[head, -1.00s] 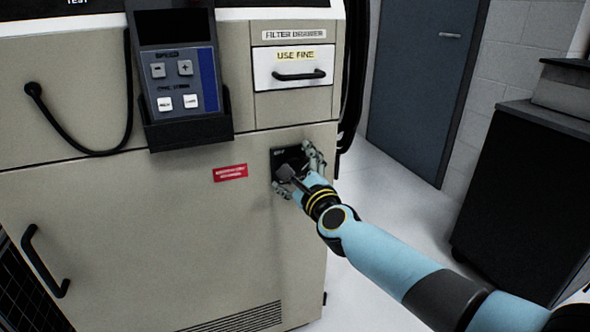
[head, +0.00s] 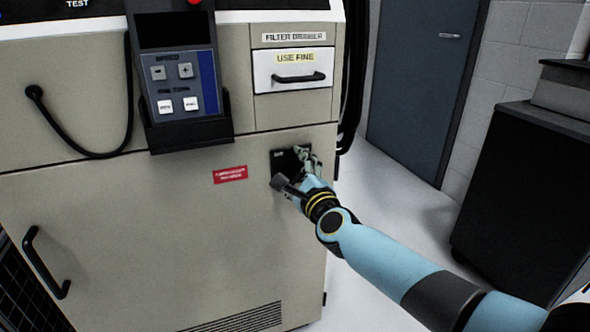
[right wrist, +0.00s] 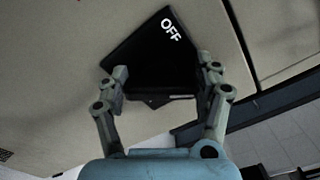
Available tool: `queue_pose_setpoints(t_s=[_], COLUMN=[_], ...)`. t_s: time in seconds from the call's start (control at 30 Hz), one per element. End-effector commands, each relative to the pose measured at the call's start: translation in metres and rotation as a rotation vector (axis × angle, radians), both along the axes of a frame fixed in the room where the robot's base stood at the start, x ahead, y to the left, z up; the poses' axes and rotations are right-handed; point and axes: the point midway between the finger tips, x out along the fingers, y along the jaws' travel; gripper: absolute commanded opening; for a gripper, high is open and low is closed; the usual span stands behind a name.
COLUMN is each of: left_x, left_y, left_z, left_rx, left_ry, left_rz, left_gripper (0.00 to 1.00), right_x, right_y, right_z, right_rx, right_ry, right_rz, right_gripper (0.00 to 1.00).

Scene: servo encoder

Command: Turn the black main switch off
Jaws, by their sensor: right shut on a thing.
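The black main switch sits on a black square plate (head: 280,160) on the front of the beige machine, right of a red label. In the right wrist view the plate (right wrist: 150,45) looks tilted and bears the white word OFF. My right gripper (head: 300,168) is at the switch. In the right wrist view its two fingers (right wrist: 166,84) stand on either side of the dark switch knob, shut on it. The knob is dark against the plate, so its exact angle is hard to tell. My left gripper is not in view.
A control pendant (head: 180,75) hangs in a holder at upper left. A drawer (head: 290,60) with a black handle is above the switch. A door handle (head: 45,262) is at lower left. A dark cabinet (head: 525,200) stands at right, with clear floor between.

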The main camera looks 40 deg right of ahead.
Motion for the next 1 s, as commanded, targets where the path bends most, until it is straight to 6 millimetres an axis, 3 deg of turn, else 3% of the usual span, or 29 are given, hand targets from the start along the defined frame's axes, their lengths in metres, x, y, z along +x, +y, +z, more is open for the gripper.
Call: queue_pose_setpoints(t_s=[1.0], left_x=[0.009], left_y=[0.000], left_z=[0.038], left_rx=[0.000], left_ry=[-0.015], left_rz=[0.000], left_gripper=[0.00], right_x=[0.000], right_y=[0.003], right_z=[-0.005], right_rx=[-0.923], right_ry=[0.224], right_rz=[0.002], right_gripper=[0.35])
